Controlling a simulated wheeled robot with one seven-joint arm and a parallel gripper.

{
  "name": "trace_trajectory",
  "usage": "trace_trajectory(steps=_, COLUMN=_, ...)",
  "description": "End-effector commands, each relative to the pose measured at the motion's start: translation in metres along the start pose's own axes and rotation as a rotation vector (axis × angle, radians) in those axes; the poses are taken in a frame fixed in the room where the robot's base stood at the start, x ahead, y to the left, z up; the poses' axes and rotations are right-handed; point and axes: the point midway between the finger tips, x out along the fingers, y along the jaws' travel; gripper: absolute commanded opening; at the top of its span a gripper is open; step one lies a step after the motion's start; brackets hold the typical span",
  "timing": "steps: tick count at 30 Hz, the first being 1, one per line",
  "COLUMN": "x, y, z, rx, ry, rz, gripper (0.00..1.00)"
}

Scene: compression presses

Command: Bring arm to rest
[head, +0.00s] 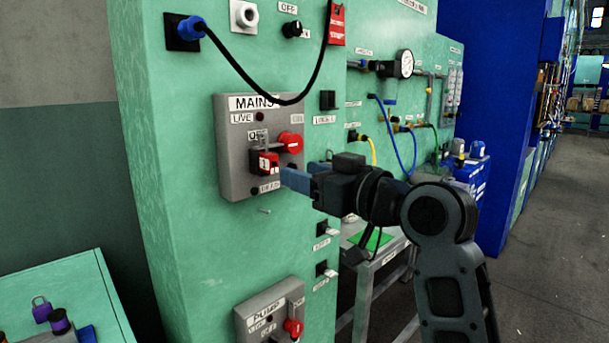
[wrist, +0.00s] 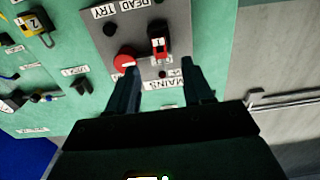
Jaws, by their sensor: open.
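My arm reaches in from the right in the head view. My gripper (head: 298,177) points at the grey MAINS box (head: 232,180) on the green panel. In the wrist view my gripper (wrist: 160,72) is open, with nothing between its fingers. A red lock-like piece (head: 268,163) marked 1 hangs on the box, just left of my fingertips in the head view. It also shows ahead of the fingers in the wrist view (wrist: 158,45). A red rotary knob (head: 291,142) sits beside it. I cannot tell whether a fingertip touches the box.
A black cable (head: 275,98) with a blue plug loops above the MAINS box. A PUMP box (head: 268,312) is lower on the panel. A metal-legged table (head: 372,270) stands behind my arm. A green board (head: 60,290) with padlocks is at lower left. Floor at right is open.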

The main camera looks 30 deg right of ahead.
Motion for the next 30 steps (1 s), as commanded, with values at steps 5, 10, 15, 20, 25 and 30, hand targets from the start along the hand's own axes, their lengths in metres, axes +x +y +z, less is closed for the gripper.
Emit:
trace_trajectory(steps=5, x=0.0, y=0.0, z=0.0, rx=0.0, ry=0.0, rz=0.0, gripper=0.51)
trace_trajectory(steps=10, x=-0.003, y=-0.001, z=0.013, rx=0.011, ry=-0.008, rz=0.011, gripper=0.51)
trace_trajectory(steps=15, x=-0.021, y=-0.006, z=0.067, rx=0.056, ry=-0.038, rz=0.064, gripper=0.51)
trace_trajectory(steps=20, x=-0.054, y=-0.015, z=0.128, rx=0.097, ry=-0.069, rz=0.131, gripper=0.51)
trace_trajectory(steps=25, x=-0.097, y=-0.028, z=0.183, rx=0.123, ry=-0.101, rz=0.197, gripper=0.51)
trace_trajectory(steps=30, x=-0.147, y=-0.045, z=0.227, rx=0.133, ry=-0.133, rz=0.252, gripper=0.51)
